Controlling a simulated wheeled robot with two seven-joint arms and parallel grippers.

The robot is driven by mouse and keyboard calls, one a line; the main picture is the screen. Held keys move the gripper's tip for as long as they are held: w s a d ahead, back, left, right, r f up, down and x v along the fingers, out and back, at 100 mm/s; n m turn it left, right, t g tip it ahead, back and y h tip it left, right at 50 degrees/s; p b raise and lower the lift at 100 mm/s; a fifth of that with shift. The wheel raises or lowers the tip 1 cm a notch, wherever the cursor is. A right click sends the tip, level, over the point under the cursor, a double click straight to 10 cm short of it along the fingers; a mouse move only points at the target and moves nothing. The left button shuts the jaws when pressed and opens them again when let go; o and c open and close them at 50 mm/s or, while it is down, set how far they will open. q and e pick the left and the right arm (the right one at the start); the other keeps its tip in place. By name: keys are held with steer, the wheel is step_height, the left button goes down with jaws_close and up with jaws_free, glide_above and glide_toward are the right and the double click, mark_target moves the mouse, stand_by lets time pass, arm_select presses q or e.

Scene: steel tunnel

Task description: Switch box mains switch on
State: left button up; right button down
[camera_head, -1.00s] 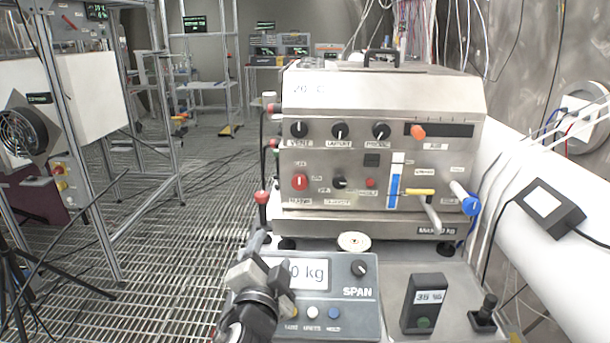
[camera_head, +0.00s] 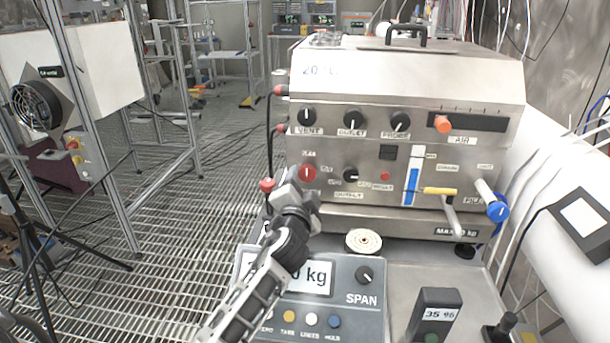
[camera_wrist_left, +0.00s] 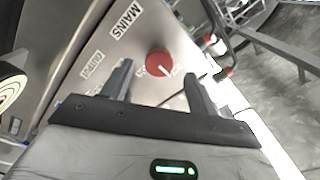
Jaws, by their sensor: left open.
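The steel switch box (camera_head: 400,75) stands on the bench ahead. Its mains switch is a round red knob (camera_head: 308,173) at the lower left of the front panel. In the left wrist view the red knob (camera_wrist_left: 159,61) has a white pointer line and a MAINS label near it. My left gripper (camera_head: 302,186) is open and empty, just in front of the knob and partly covering its lower area. In the left wrist view its fingers (camera_wrist_left: 158,74) stand on either side of the knob, apparently short of it. I cannot tell any contact. My right gripper is not in view.
A SPAN scale (camera_head: 355,298) lies below my left arm. A round cream disc (camera_head: 363,241) and a dark meter (camera_head: 435,314) are on the bench. A yellow-handled lever (camera_head: 443,192) and a blue knob (camera_head: 497,211) stick out at the panel's right. A white pipe runs along the right.

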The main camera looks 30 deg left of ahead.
mark_target(306, 176)
arm_select(q)
steer(key=shift+x, duration=1.95)
steer(key=c, duration=1)
